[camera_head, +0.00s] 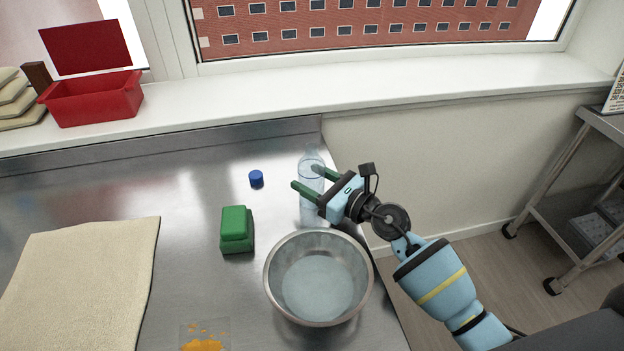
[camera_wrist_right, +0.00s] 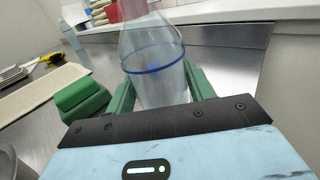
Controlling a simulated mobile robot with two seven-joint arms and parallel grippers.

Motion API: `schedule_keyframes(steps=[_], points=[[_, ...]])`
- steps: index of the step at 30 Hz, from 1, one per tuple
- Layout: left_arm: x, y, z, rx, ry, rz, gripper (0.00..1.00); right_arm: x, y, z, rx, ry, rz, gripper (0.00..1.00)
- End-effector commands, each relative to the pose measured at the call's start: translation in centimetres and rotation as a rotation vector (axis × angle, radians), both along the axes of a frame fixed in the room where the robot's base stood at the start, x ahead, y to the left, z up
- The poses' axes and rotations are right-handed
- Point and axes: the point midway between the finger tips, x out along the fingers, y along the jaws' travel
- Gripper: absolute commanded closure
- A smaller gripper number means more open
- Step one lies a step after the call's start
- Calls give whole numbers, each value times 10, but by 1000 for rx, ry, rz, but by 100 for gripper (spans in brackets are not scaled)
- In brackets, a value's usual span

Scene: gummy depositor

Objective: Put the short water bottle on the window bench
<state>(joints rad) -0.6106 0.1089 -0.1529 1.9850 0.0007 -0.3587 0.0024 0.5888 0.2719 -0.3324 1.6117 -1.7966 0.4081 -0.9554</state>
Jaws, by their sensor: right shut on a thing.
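A clear water bottle (camera_head: 311,207) stands upright near the right edge of the steel counter, just behind the metal bowl. My right gripper (camera_head: 308,178) has its green fingers on either side of the bottle and is shut on it. The bottle also fills the upper middle of the right wrist view (camera_wrist_right: 155,70), between the fingers (camera_wrist_right: 160,90), with a blue ring around it. Whether its base touches the counter is hard to tell. The white window bench (camera_head: 400,88) runs along the wall under the window, behind the counter. My left gripper is not in view.
A metal bowl (camera_head: 318,312) stands close in front of the bottle. A green block (camera_head: 236,229) and a blue cap (camera_head: 256,179) lie to its left. A red open box (camera_head: 95,100) is on the bench's left end; the bench's middle and right are clear.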

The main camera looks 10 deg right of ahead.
Motion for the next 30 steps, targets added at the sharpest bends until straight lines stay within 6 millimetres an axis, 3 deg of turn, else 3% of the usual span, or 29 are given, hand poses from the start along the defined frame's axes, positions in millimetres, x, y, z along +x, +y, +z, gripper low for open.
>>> schedule_keyframes(steps=[8,9,13,24,30], points=[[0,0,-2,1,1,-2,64,0,0,-4,0,0,0,88],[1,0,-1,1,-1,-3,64,0,0,-3,0,0,0,41],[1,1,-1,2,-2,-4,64,0,0,-3,-1,-1,0,25],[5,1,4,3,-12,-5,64,0,0,4,0,-4,0,25],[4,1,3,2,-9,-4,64,-23,-19,1,-3,0,0,25]])
